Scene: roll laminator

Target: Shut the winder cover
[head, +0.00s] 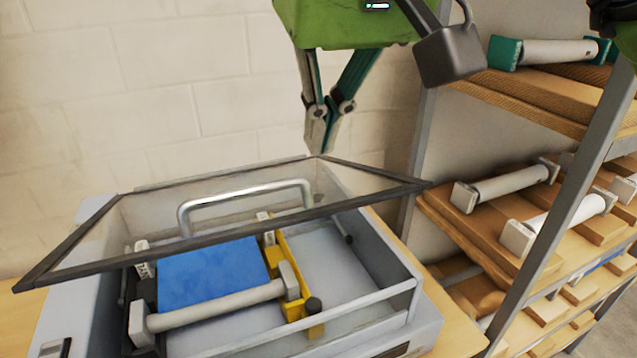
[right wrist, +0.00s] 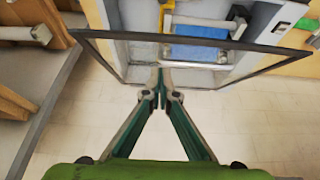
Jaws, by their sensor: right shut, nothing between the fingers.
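The winder cover (head: 268,216) is a clear pane in a dark frame. It is tilted open over the grey winder housing (head: 385,250), its front edge raised. It also shows in the right wrist view (right wrist: 190,39). A bent metal handle (head: 245,188) shows at the pane. My right gripper (head: 317,148) is shut and empty, pointing down just above the cover's back edge in the head view. In the right wrist view its fingertips (right wrist: 162,70) overlap the cover's back edge; I cannot tell whether they touch. My left gripper is out of view.
Inside the housing are a blue sheet (head: 212,272), a pale roller (head: 215,305) and a yellow bracket (head: 290,275). A shelf rack (head: 525,240) with rollers on wooden cradles stands close on the right. A pale block wall (head: 140,90) is behind.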

